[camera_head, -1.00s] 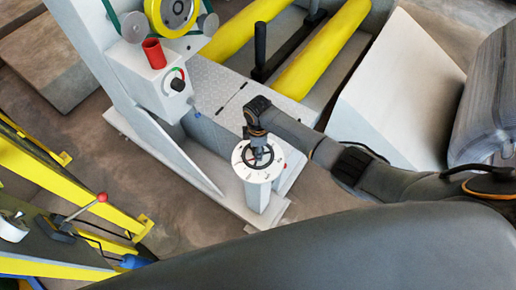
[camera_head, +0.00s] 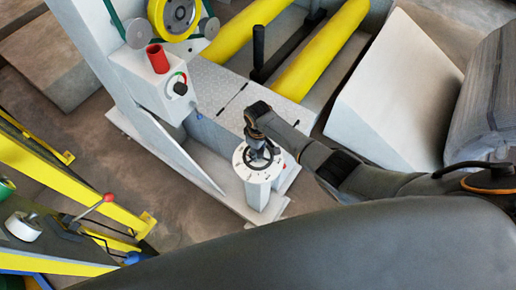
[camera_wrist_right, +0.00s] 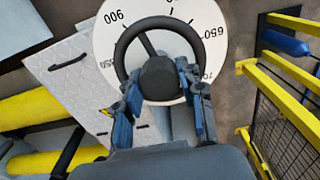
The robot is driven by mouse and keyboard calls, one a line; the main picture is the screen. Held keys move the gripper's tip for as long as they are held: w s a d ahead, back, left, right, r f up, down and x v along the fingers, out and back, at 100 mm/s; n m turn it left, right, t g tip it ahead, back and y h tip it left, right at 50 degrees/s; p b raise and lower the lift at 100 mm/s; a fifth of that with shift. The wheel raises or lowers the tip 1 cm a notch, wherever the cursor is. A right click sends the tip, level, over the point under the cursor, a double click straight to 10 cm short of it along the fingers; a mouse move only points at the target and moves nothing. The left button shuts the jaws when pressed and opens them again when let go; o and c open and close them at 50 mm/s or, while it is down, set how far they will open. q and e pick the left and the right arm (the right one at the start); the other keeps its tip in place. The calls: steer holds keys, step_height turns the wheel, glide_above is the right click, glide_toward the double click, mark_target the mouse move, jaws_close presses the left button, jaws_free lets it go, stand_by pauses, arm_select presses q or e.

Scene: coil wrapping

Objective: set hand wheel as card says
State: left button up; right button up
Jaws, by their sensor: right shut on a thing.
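The hand wheel (camera_head: 270,155) is a dark ring with a spoke and round hub, on a white dial (camera_head: 245,170) on top of a white post. In the right wrist view the wheel (camera_wrist_right: 122,50) fills the upper middle. The dial (camera_wrist_right: 215,22) there carries black marks and numbers, with 900 and 650 readable. My right gripper (camera_wrist_right: 163,88) comes from below, one finger on each side of the hub, and is shut on the wheel. In the head view my right gripper (camera_head: 257,146) is over the wheel. I see no card, and my left gripper is out of view.
A white machine frame with a red cup (camera_head: 157,58) and a black knob (camera_head: 180,88) stands behind the post. Yellow rollers (camera_head: 320,50) lie beyond. A white wedge block (camera_head: 400,90) and a grey coil (camera_head: 490,100) are right. A yellow frame with a red-knobbed lever (camera_head: 108,197) is left.

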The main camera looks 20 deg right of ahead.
steer(key=shift+m+p, duration=0.3)
steer(key=shift+m, duration=0.7)
steer(key=o, duration=1.2)
step_height(320, 180, up, 12)
